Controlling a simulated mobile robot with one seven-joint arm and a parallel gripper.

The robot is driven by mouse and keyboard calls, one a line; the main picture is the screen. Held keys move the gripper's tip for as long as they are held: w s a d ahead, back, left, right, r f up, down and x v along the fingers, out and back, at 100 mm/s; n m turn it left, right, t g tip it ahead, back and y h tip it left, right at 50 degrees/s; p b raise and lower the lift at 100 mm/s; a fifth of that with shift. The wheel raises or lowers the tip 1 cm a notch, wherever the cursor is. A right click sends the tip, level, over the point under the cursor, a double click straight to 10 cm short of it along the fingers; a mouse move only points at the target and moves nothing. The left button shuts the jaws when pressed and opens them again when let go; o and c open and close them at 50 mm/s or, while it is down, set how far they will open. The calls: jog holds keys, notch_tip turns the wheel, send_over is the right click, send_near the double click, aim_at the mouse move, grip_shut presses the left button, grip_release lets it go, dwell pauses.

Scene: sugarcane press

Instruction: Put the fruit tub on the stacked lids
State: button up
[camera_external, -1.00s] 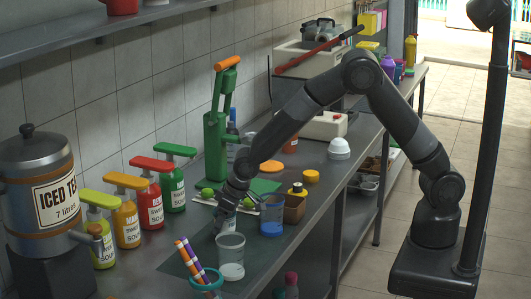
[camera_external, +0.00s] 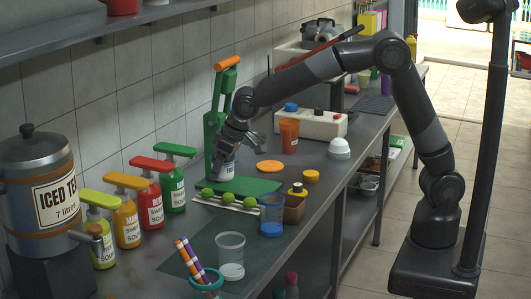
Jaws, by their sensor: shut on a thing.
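My gripper (camera_external: 230,149) points down at the green press and is shut on a small pale tub with a dark label (camera_external: 226,168), which I take for the fruit tub. The tub is upright, its upper part hidden by the gripper. It appears above the back of the press's green base; I cannot tell whether it touches anything. A flat orange disc (camera_external: 269,166) lies on the counter to the right of the tub, and may be the stacked lids. A smaller, thicker yellow disc (camera_external: 311,176) lies further right. I cannot tell separate lids in either.
The tall green press (camera_external: 213,125) stands close behind the gripper. The dark mat (camera_external: 205,250) is partly clear.

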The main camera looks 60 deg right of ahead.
notch_tip(320, 180, up, 4)
jog(key=shift+f, duration=0.25)
jog(key=w+d+m+h, duration=0.15)
jog(key=d+m, duration=0.25)
jog(key=d, duration=1.7)
jog(key=w+d+m+h, duration=0.1)
jog(key=w+d+m, duration=0.15)
jog(key=d, duration=1.85)
jog(key=s+d+m+g+h, duration=0.1)
jog(key=s+d+m, duration=0.35)
jog(key=d, duration=0.75)
jog(key=s+d+m+g+h, duration=0.1)
jog(key=s+d, duration=0.6)
jog(key=d, duration=0.5)
jog(key=s+d+m, duration=0.3)
jog(key=s+d, duration=1.1)
jog(key=s, duration=0.1)
send_over(339, 147)
jog(key=w+d, duration=0.1)
jog(key=d, duration=0.3)
jog(key=shift+g, duration=0.3)
notch_tip(339, 147, down, 12)
jog(key=shift+d+f, duration=0.1)
jog(key=shift+f, duration=0.1)
jog(key=shift+w+f, duration=0.15)
jog(key=shift+f, duration=1.9)
